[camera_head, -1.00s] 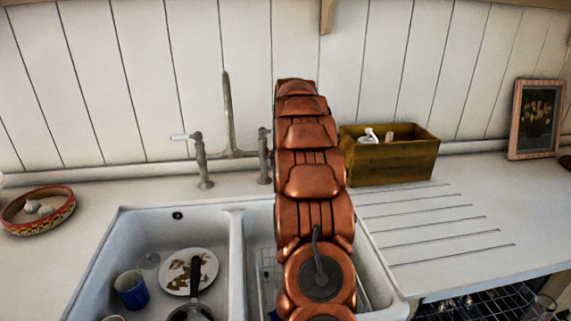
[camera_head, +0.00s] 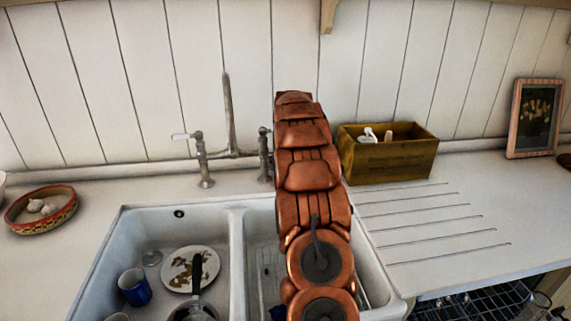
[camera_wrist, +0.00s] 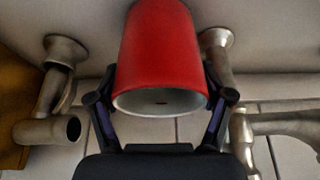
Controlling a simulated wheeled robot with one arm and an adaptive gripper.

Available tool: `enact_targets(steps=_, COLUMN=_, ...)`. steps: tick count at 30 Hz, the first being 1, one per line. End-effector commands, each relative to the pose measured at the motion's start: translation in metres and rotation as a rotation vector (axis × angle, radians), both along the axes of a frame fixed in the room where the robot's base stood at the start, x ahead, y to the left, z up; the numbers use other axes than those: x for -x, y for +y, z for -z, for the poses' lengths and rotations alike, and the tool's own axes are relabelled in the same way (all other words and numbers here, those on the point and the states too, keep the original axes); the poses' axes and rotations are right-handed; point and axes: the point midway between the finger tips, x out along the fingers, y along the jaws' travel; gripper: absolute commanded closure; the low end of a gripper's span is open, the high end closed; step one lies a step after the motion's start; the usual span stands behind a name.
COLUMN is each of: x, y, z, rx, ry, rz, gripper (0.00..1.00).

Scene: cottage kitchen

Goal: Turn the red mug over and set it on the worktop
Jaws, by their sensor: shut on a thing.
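The red mug (camera_wrist: 160,50) is between the two fingers of my gripper (camera_wrist: 161,88) in the wrist view. The gripper is shut on it. The mug's white rim and hollow inside face the bottom of that picture, towards my palm; its base end points to the top. The wrist picture looks inverted, with the pale surface around the taps at its top. In the head view my arm hides the gripper and the mug. The white worktop (camera_head: 400,268) shows right of the sink, with drain grooves.
The double sink (camera_head: 228,235) holds a blue mug (camera_head: 134,287), a dirty plate (camera_head: 178,270) and a pan. Metal taps (camera_head: 230,120) stand behind it. A wooden box (camera_head: 390,158), a picture frame (camera_head: 533,118) and a bowl of garlic (camera_head: 62,215) stand on the worktop. The grooved area is clear.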

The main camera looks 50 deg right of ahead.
Motion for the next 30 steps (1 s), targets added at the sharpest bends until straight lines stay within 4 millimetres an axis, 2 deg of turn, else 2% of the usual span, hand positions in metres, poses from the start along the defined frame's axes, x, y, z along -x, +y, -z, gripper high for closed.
enact_targets(steps=6, x=0.000, y=0.000, z=0.003, rx=0.001, ry=-0.002, rz=0.000, gripper=0.77)
enact_targets(steps=7, x=0.000, y=0.000, z=0.002, rx=0.001, ry=-0.001, rz=0.000, gripper=0.19)
enact_targets(steps=12, x=0.000, y=0.000, z=0.002, rx=0.001, ry=-0.002, rz=0.000, gripper=0.01)
enact_targets(steps=23, x=0.000, y=0.000, z=0.001, rx=0.002, ry=-0.001, rz=0.000, gripper=0.00)
enact_targets(steps=26, x=0.000, y=0.001, z=-0.004, rx=0.003, ry=-0.003, rz=-0.001, gripper=0.00)
enact_targets(steps=30, x=0.006, y=0.004, z=-0.021, rx=0.007, ry=-0.007, rz=0.000, gripper=0.00)
